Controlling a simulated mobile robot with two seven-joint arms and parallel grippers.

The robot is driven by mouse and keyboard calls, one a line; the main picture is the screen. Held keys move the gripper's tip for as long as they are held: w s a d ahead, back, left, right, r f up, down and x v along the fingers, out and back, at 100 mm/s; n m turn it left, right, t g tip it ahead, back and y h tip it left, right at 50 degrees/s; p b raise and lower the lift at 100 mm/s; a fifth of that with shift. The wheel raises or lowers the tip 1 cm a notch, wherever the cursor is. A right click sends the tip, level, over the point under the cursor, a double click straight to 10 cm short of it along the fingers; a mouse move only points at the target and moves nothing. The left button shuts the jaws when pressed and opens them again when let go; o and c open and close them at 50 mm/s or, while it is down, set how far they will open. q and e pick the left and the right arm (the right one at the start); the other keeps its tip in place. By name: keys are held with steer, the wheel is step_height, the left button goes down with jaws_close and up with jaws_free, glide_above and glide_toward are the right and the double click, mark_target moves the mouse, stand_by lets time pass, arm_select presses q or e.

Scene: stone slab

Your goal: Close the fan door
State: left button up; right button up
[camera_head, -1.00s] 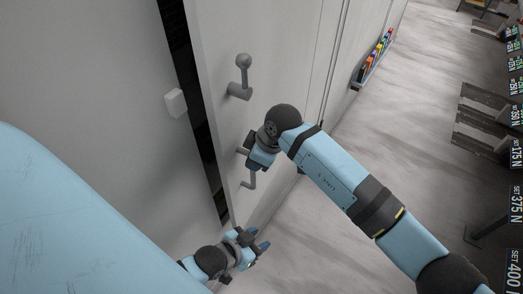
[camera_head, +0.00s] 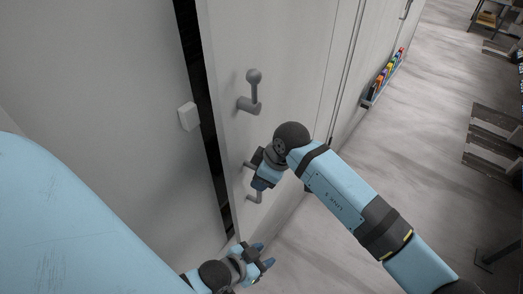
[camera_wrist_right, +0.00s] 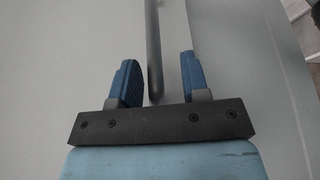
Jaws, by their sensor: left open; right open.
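The fan door (camera_head: 290,60) is a pale grey panel standing slightly open, with a dark gap along its left edge. A grey lever handle with a ball knob (camera_head: 254,88) sits high on it. A lower grey handle (camera_head: 255,193) is partly hidden behind my right gripper (camera_head: 262,180). In the right wrist view, my right gripper (camera_wrist_right: 158,85) is open, with a grey bar of the handle (camera_wrist_right: 154,50) between its blue fingers, nearer the left finger. Whether it touches is unclear. My left gripper (camera_head: 262,258) is open and empty, low near the door's bottom edge.
A white block (camera_head: 188,116) sits on the grey wall panel left of the gap. A rack of coloured items (camera_head: 384,76) hangs on the wall farther back. Grey floor (camera_head: 400,130) lies open to the right, with dark slatted objects beyond.

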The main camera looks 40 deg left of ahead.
steer(key=b+v, duration=0.2)
steer(key=v, duration=1.1)
steer(key=shift+r, duration=0.35)
steer(key=shift+d, duration=0.15)
